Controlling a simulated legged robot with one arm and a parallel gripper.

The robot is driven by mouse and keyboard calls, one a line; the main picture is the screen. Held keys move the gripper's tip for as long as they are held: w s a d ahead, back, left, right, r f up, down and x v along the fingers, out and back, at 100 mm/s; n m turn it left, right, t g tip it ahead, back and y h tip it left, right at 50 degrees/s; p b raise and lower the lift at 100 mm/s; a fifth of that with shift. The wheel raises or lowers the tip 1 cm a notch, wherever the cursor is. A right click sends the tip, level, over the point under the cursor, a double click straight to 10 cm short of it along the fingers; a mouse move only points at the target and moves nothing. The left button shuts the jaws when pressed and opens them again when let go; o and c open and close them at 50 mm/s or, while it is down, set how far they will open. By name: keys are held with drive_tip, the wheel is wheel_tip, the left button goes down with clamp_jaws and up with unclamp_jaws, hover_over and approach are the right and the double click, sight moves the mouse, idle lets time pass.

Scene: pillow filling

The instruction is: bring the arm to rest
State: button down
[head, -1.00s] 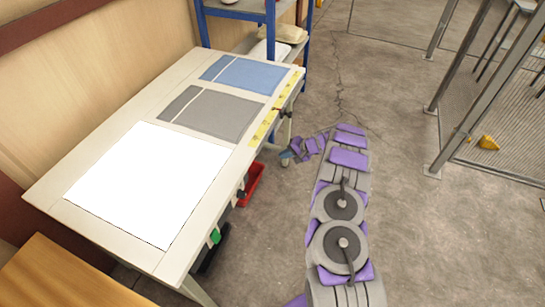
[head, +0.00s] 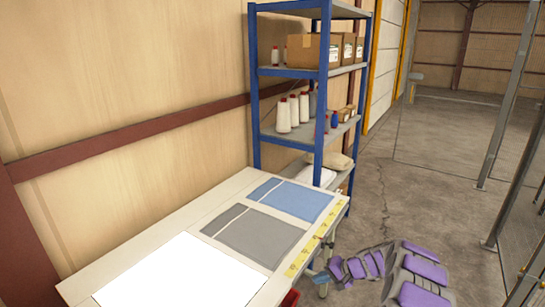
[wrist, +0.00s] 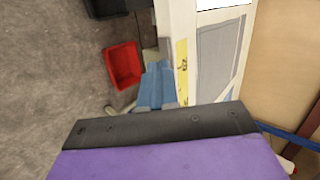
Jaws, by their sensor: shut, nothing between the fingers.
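My arm, with purple and grey links, shows at the lower right of the head view, beside the table (head: 150,245). My gripper (head: 319,278) is at its left end, low by the table's right edge. It looks small there, with its fingers shut and nothing seen in them. In the wrist view a purple and black part of my arm fills the bottom, with a blue piece (wrist: 156,86) just beyond it.
The table bears a white sheet (head: 185,275), a grey cloth (head: 262,237), a blue cloth (head: 298,201) and a yellow strip (head: 300,262). A blue-framed shelf (head: 326,100) stands behind. A red bin (wrist: 124,65) is beside the table. Open floor lies right, near a fence (head: 508,130).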

drive_tip(key=s+a+r+n+g, duration=0.4)
drive_tip(key=s+a+r, duration=0.7)
drive_tip(key=s+r, duration=0.4)
drive_tip(key=s+a+r+n+g+h, duration=0.15)
drive_tip(key=s+r, duration=0.25)
drive_tip(key=s, duration=0.5)
drive_tip(key=s+r+h, duration=0.3)
drive_tip(key=s+r, duration=0.1)
drive_tip(key=s, duration=0.6)
drive_tip(key=s+d+h, duration=0.2)
drive_tip(key=s+d, duration=0.2)
drive_tip(key=s, duration=0.4)
drive_tip(key=s+d+h, duration=0.2)
drive_tip(key=s+d, duration=0.1)
drive_tip(key=s, duration=0.6)
drive_tip(key=shift+s+d+f, duration=0.2)
drive_tip(key=shift+s+d, duration=0.1)
drive_tip(key=shift+d, duration=0.05)
drive_tip(key=shift+d+h, duration=0.2)
drive_tip(key=shift+h, duration=0.05)
drive_tip(key=shift+a, duration=0.1)
